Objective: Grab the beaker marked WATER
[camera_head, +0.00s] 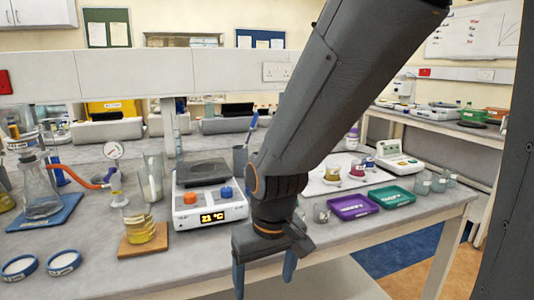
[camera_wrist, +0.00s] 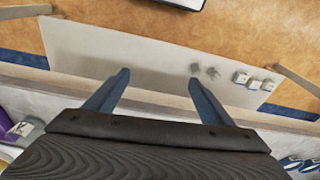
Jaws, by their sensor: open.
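My gripper (camera_head: 264,272) hangs open and empty at the front edge of the bench, below the hotplate's right side. In the wrist view its two blue fingers (camera_wrist: 159,80) are spread apart with nothing between them. No WATER label is readable. Candidate glass vessels are a small clear beaker (camera_head: 321,212) just right of my gripper, and a few small beakers (camera_head: 424,183) at the bench's right end. A beaker of yellow liquid (camera_head: 138,224) stands on a wooden board at the left. My arm hides part of the bench middle.
A hotplate (camera_head: 209,213) reading 21 °C stands left of my gripper. Purple (camera_head: 353,207) and green (camera_head: 391,197) trays lie to its right. A flask (camera_head: 41,196) with an orange hose stands far left. In the wrist view, small items rest on a pale lower surface (camera_wrist: 150,63).

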